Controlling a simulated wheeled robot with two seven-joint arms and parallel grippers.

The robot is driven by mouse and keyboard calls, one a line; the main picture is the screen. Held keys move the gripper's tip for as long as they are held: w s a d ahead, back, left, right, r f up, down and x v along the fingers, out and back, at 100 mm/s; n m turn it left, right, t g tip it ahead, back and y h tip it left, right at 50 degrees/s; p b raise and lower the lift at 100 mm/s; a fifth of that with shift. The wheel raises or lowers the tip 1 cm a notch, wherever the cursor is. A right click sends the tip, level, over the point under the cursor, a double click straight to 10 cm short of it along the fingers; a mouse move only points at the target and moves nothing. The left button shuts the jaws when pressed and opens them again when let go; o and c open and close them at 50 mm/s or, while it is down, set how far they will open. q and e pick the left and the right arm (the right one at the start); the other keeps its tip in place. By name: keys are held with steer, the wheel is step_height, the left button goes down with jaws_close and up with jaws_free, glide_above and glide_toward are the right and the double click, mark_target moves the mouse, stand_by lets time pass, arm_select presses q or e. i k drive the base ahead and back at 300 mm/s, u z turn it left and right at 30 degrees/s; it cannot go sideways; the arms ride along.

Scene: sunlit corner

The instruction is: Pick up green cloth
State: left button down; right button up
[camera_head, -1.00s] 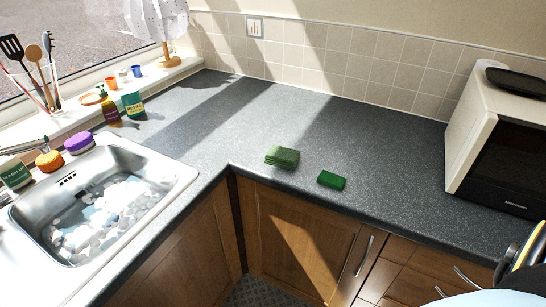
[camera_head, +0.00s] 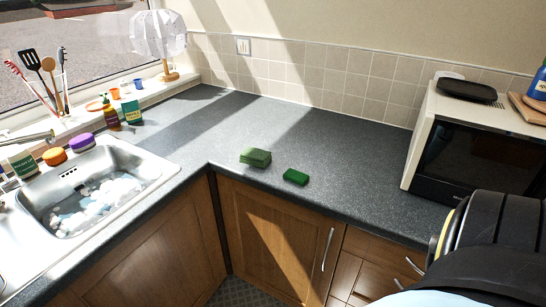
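A folded, layered olive-green cloth (camera_head: 256,158) lies flat on the dark grey worktop (camera_head: 300,137), near its front edge by the inner corner. A smaller, brighter green block (camera_head: 296,177), which looks like a sponge, lies just to its right and apart from it. Nothing touches or covers the cloth. A black and pale blue part of my own right arm fills the lower right corner, well away from both green things. Neither of my grippers shows.
A sink (camera_head: 90,190) with foamy water is on the left. An orange thing (camera_head: 55,156) and a purple thing (camera_head: 81,140) sit on its rim. Bottles, utensils and a lamp (camera_head: 160,40) stand by the window. A microwave (camera_head: 465,150) stands on the right. The worktop around the cloth is clear.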

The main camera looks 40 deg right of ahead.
mark_target(251, 156)
steer(key=u, duration=0.15)
steer(key=k, duration=0.05)
steer(key=z, duration=1.4)
